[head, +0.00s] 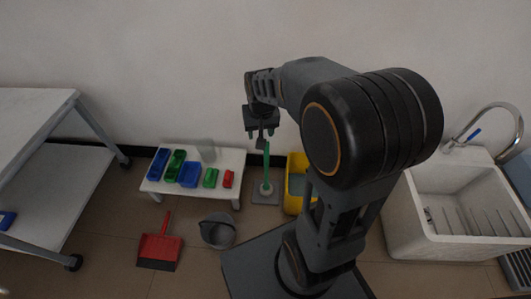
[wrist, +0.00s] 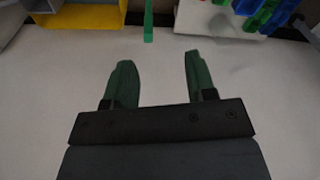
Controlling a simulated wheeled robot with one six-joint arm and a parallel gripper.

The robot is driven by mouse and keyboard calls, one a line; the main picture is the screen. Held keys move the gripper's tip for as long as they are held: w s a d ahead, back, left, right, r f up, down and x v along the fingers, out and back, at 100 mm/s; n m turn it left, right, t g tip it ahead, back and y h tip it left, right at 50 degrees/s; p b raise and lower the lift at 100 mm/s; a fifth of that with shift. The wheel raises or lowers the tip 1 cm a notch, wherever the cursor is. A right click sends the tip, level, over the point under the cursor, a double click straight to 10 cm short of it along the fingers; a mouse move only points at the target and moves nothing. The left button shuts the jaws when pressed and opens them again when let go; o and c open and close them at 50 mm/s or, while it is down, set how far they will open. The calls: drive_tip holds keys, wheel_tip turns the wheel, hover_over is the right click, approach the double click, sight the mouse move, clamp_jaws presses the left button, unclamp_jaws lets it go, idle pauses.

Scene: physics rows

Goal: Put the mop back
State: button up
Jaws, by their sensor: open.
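A green-handled mop (head: 267,170) stands upright on a grey square base (head: 272,200) on the floor, between the low white table and the yellow bucket. Its light head rests at the base. In the wrist view a green strip, likely the mop handle (wrist: 148,22), shows at the top, beyond the fingertips. My gripper (head: 262,141) is above the mop, near the wall, and looks close to the handle's top in the head view. In the wrist view my gripper (wrist: 157,58) is open, with nothing between its green-tipped fingers.
The low white table (head: 218,160) holds blue, green and red bins. A yellow bucket (head: 293,190) stands right of the mop. A grey pail (head: 217,230) and red dustpan (head: 160,248) are on the floor. A sink (head: 440,235) is at right, a wheeled table (head: 40,160) at left.

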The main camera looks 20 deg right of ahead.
drive_tip(key=s+a+r+n, duration=0.1)
drive_tip(key=s, duration=0.4)
drive_tip(key=s+a+r+n+t, duration=0.1)
drive_tip(key=s+a+r, duration=0.1)
drive_tip(key=s, duration=0.4)
drive_tip(key=shift+s+a+n, duration=0.15)
drive_tip(key=shift+a+n, duration=0.1)
drive_tip(key=shift+n, duration=0.15)
